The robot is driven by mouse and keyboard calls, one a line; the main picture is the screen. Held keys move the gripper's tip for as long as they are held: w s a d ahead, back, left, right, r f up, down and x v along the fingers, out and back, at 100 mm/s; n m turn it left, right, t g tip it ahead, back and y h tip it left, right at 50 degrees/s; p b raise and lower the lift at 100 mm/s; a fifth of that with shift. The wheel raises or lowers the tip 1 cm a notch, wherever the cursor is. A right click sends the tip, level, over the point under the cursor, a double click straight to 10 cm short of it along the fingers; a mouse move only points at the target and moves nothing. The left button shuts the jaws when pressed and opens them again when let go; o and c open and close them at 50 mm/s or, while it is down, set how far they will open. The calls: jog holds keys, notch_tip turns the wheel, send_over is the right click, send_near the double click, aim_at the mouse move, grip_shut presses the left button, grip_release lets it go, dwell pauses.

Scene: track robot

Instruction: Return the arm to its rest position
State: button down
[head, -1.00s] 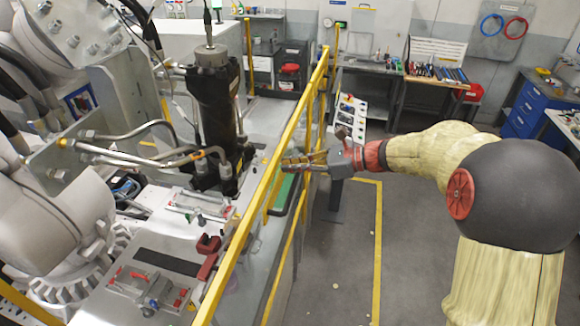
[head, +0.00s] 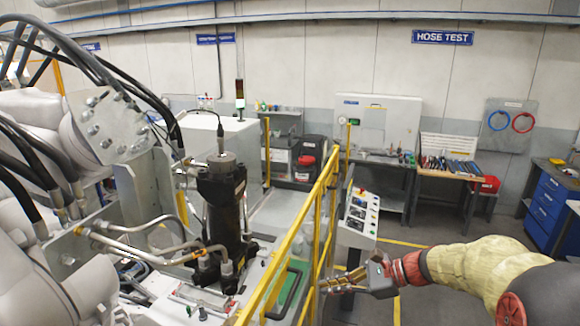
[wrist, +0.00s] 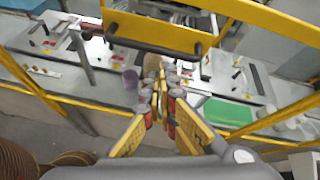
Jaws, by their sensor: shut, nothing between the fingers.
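My arm (head: 470,265) reaches in from the right in the head view, wrapped in a pale yellow cover with a red wrist band. My gripper (head: 335,283) is at its left end, close to the yellow guard rail. In the wrist view my gripper (wrist: 160,80) points toward the yellow railing, with its fingers drawn together and nothing visible between them. Whether the fingertips touch the rail cannot be told.
The yellow railing (head: 290,245) stands left of my gripper, with a machine and black cylinder (head: 222,205) behind it. A control panel (head: 358,215) stands just beyond my gripper. A blue drawer cabinet (head: 548,205) is at the right. Floor between is open.

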jog(key=s+d+f+n+h+b, duration=0.2)
jog(key=s+f+n+h+b, duration=0.2)
jog(key=s+f+b, duration=0.5)
jog(key=s+d+f+n+t+h+b, duration=0.1)
jog(key=s+d+f+n+h+b, duration=0.2)
jog(key=s+f+n+b, duration=0.5)
jog(key=s+d+f+n+t+h+b, duration=0.1)
jog(key=s+f+n+h+b, duration=0.3)
jog(key=s+f+b, duration=0.8)
jog(key=d+f+n+b, duration=0.1)
jog(key=n+b, duration=0.1)
jog(key=b, duration=0.4)
jog(key=shift+s+d+n+h, duration=0.25)
jog(key=shift+d+n+h, duration=0.05)
jog(key=shift+d, duration=0.05)
